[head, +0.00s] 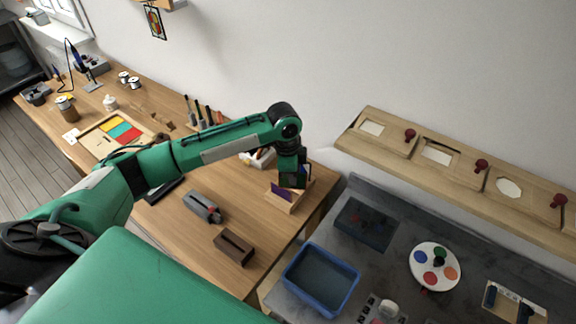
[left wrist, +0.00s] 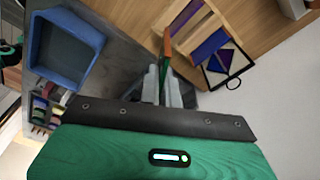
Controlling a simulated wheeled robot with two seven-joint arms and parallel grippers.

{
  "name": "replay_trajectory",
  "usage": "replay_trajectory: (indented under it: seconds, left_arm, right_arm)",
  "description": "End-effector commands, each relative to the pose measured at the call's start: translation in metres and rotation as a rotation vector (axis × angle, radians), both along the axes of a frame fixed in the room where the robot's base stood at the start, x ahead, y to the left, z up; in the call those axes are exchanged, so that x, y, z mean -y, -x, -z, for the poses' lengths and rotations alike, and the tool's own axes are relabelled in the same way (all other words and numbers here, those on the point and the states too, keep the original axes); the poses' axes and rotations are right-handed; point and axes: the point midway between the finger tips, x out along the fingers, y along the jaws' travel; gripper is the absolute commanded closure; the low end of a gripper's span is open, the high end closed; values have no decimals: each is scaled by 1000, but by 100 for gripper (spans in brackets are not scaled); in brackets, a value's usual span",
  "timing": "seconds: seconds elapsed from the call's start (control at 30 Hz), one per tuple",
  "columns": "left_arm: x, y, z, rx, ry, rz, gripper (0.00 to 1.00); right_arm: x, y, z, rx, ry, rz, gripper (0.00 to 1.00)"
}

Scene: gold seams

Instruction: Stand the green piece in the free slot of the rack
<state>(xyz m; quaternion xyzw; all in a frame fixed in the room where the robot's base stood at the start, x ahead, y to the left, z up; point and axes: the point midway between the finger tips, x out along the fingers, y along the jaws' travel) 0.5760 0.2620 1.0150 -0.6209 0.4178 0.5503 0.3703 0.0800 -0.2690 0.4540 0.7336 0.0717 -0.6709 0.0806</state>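The wooden rack (head: 294,206) stands at the right end of the wooden table, with a purple piece (head: 280,192) showing at its front. In the left wrist view the rack (left wrist: 192,12) is at the top, with a blue piece (left wrist: 210,44) at it and an orange edge (left wrist: 167,44) near the fingertips. My left gripper (head: 293,182) points down over the rack. In the left wrist view its fingers (left wrist: 162,88) are closed on a thin green piece (left wrist: 164,70), seen nearly edge-on. The gripper hides part of the rack, and the slot under the piece is unclear.
A grey tool (head: 203,207) and a dark brown block (head: 233,247) lie on the table. A blue bin (head: 321,280) stands on the grey counter; a wooden shelf (head: 455,172) runs above it.

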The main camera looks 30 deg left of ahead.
Motion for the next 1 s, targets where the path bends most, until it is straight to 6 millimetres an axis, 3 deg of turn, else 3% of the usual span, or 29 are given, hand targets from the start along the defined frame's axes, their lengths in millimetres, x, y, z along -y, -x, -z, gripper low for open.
replay_trajectory:
  seconds: [0.27,0.5,0.7,1.0]
  left_arm:
    - [-20,-27,16,-1,-1,290,100]
    - [-34,-41,25,0,0,469,100]
    - [-38,-45,29,1,0,524,100]
    - [-38,-45,47,1,-1,527,100]
  right_arm:
    - [2,-5,-3,7,1,1,59]
    - [-8,-3,-4,5,-8,1,59]
    - [-16,-1,-3,2,-17,0,59]
    - [-9,-1,15,2,-10,-1,59]
